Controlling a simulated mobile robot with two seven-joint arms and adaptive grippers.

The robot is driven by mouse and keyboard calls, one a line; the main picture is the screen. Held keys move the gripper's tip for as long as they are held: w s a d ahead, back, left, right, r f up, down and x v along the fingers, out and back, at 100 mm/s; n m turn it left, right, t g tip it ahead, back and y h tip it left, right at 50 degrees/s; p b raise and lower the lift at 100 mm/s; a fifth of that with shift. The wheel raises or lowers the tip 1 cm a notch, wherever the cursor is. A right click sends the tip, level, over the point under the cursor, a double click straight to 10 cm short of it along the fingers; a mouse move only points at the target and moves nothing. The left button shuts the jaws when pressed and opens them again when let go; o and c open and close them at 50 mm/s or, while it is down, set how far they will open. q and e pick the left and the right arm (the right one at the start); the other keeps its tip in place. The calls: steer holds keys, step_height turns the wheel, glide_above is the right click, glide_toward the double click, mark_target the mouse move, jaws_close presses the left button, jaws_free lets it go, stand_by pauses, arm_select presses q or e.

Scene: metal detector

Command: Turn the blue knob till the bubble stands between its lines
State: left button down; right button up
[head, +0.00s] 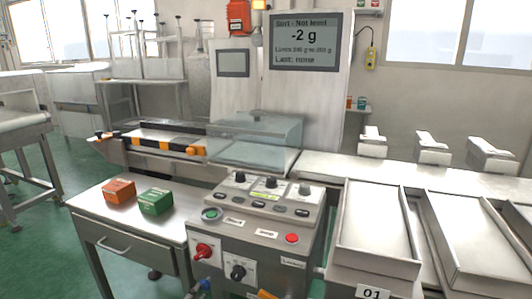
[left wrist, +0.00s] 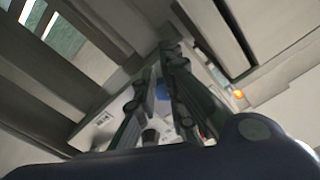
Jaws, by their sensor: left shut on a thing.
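My left gripper (left wrist: 171,56) is in the left wrist view, with its two dark fingers closing together toward the tips. A blue patch, the blue knob (left wrist: 162,91), shows between the fingers and is largely hidden by them. The display (head: 305,41) reads "Sort - Not level" and "-2 g". My right gripper is in neither view.
The control box (head: 250,230) carries a red knob (head: 203,251), a black knob (head: 238,272), and green and red buttons. An orange box (head: 119,191) and a green box (head: 155,201) stand on the left table. Metal trays (head: 372,268) stand at right.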

arm_select(q)
steer(key=shift+w+d, duration=0.15)
steer(key=shift+d, duration=0.65)
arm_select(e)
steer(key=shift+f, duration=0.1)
arm_select(q)
steer(key=p+v, duration=0.2)
steer(key=v, duration=0.4)
steer(key=shift+w+a+f, duration=0.2)
steer(key=shift+a+f, duration=0.2)
steer(key=shift+f, duration=0.05)
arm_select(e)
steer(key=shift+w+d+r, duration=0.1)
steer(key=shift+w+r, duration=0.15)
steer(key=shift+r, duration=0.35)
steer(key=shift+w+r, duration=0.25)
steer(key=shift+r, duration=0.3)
arm_select(q)
steer(key=shift+s, duration=0.1)
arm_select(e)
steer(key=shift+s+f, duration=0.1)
